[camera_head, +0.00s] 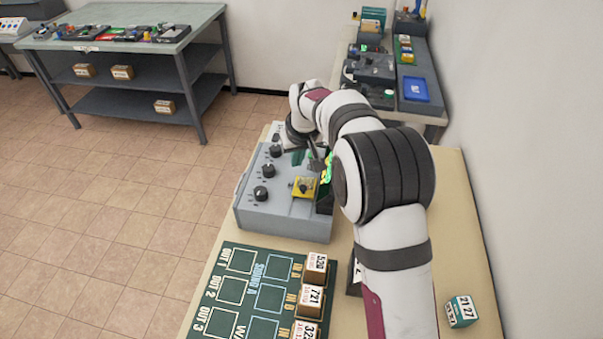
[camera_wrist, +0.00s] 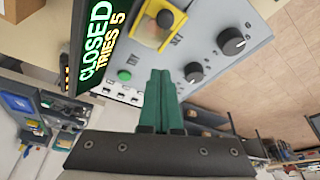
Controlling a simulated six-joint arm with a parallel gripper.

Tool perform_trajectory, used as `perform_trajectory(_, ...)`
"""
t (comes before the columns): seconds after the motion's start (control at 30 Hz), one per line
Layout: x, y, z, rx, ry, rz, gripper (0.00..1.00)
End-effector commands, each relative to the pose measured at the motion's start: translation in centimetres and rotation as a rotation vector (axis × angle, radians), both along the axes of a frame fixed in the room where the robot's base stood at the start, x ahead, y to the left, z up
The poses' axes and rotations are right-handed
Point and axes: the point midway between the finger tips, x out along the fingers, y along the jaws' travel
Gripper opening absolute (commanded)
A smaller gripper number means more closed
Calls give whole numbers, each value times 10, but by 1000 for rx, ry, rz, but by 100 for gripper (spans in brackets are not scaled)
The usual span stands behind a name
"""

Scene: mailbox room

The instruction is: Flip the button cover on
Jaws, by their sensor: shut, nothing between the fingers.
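The yellow button housing (camera_head: 304,187) sits on the top of the grey control box (camera_head: 262,215), near its front right corner. It also shows at the top of the wrist view (camera_wrist: 160,24), partly cut off by the frame edge. A dark round part shows in its middle; I cannot tell how its cover stands. My gripper (camera_head: 298,158) is above the far part of the box, apart from the yellow housing. In the wrist view its green fingers (camera_wrist: 160,95) are together and empty.
Black knobs (camera_wrist: 231,41) line the box. A small green button (camera_wrist: 124,75) and a display (camera_wrist: 100,45) reading "CLOSED TRIES 5" are close by. A dark green board (camera_head: 235,318) with labelled boxes (camera_head: 312,300) lies in front. A teal-and-white box (camera_head: 461,311) stands at right.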

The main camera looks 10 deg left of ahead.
Motion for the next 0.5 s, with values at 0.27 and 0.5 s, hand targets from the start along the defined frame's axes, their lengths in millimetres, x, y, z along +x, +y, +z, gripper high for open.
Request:
perform_trajectory(0.27, -26, -14, -16, 0, -1, 0, 0)
perform_trajectory(0.5, -32, -17, -18, 0, -1, -1, 0)
